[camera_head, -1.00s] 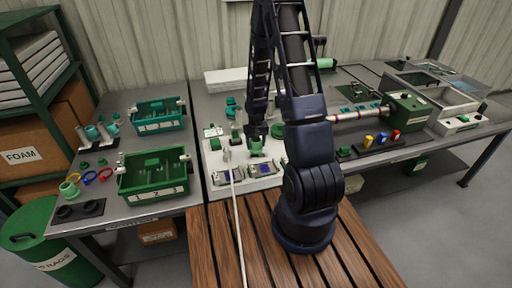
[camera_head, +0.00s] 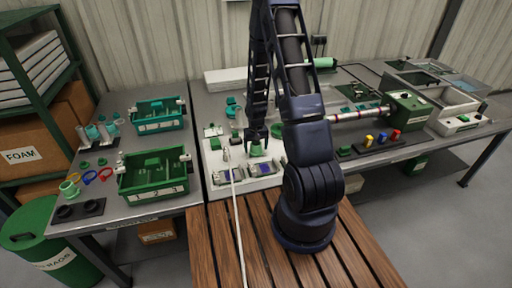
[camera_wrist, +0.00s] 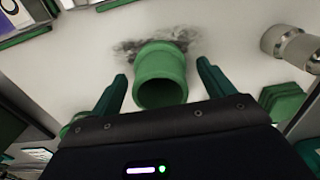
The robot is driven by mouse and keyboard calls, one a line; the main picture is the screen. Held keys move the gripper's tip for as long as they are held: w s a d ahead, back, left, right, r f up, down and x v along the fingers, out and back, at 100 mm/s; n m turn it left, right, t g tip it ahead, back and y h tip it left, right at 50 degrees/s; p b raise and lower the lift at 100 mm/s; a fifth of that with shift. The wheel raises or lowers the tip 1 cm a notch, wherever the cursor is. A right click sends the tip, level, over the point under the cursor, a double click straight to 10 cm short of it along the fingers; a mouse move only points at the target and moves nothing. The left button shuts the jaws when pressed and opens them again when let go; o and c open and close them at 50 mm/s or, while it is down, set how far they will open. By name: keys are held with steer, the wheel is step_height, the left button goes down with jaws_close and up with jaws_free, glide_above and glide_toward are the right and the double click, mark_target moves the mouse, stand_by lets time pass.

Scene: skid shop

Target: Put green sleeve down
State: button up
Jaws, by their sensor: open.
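The green sleeve (camera_wrist: 160,76) stands on a white board between the two fingers of my gripper (camera_wrist: 160,92) in the wrist view. It is a hollow ring, and a gap shows on each side between it and the fingers. In the head view the sleeve (camera_head: 257,150) is small, on the white board (camera_head: 222,188), just under my gripper (camera_head: 257,134). My gripper is open around the sleeve. A dark smudge lies on the board by the sleeve.
A metal cylinder (camera_wrist: 290,45) and green blocks (camera_wrist: 283,98) lie right of the sleeve in the wrist view. Two small display devices (camera_head: 262,169) sit in front. Green bins (camera_head: 153,174) stand left. A white rod (camera_head: 238,225) crosses the board's front edge.

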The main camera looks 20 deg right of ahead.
steer(key=s+r+t, duration=0.1)
steer(key=s+r, duration=0.2)
steer(key=r, duration=2.1)
steer(key=s+d+r+t, duration=0.1)
steer(key=s+r+t, duration=0.2)
steer(key=s+r, duration=1.8)
steer(key=shift+s+r+t, duration=0.2)
steer(key=shift+s+t, duration=0.1)
steer(key=shift+s, duration=0.5)
steer(key=shift+c, duration=0.8)
steer(key=shift+w, duration=0.1)
